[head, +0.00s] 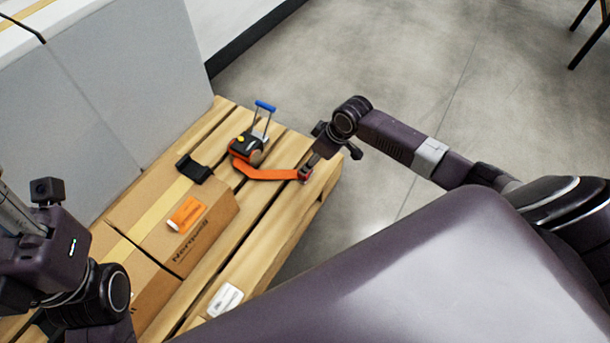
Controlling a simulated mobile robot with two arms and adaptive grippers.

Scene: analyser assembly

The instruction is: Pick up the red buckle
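The red buckle (305,174) is a small reddish piece at the right end of an orange strap (265,174), near the pallet's right edge. The strap runs left to a black and orange device with a blue handle (264,106). My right gripper (308,167) points down at the buckle, and its fingertips are right at it. The fingers are too small to tell whether they are open or shut on it. My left arm's wrist is at the left edge, away from the buckle; its fingertips cannot be made out.
The wooden pallet (262,228) also holds cardboard boxes (160,205) with an orange label-like item (186,214), a black bracket-like piece (193,168) and a white item (225,299). Grey panels (150,70) stand behind.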

